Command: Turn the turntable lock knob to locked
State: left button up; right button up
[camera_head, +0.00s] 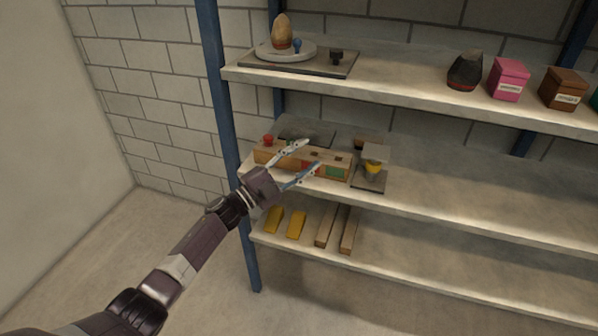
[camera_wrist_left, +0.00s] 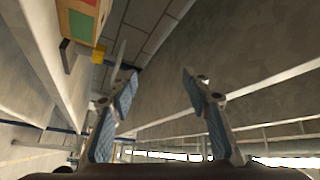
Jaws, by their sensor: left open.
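The turntable (camera_head: 270,56) is a pale round disc on a dark base plate (camera_head: 312,66) at the left end of the top shelf. A brown egg-shaped object (camera_head: 282,32) stands on the disc. A small blue knob (camera_head: 297,46) shows at the disc, and a black knob (camera_head: 336,55) sits on the base plate to its right. I cannot tell the lock setting. My left gripper (camera_head: 309,157) is open and empty, below the turntable in front of the middle shelf. Its spread fingers also show in the left wrist view (camera_wrist_left: 159,76). My right gripper is out of view.
A wooden box (camera_head: 268,154) with coloured panels stands behind my left gripper; it also shows in the left wrist view (camera_wrist_left: 83,22). A small stand (camera_head: 371,180) is to its right. A blue post (camera_head: 222,100) rises left of the shelves. Pink (camera_head: 508,80) and brown (camera_head: 563,89) boxes stand farther right.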

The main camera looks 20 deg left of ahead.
pick_arm(q)
jog(key=shift+s+a+f+n+y, duration=0.15)
jog(key=shift+f+n+y, duration=0.2)
jog(key=shift+f, duration=0.35)
jog(key=shift+s+a+f+n+y, duration=0.1)
jog(key=shift+a+f+n+y, duration=0.15)
jog(key=shift+f, duration=0.5)
jog(key=shift+s+a+f+n+y, duration=0.15)
jog(key=shift+f+n+y, duration=0.2)
jog(key=shift+f, duration=0.35)
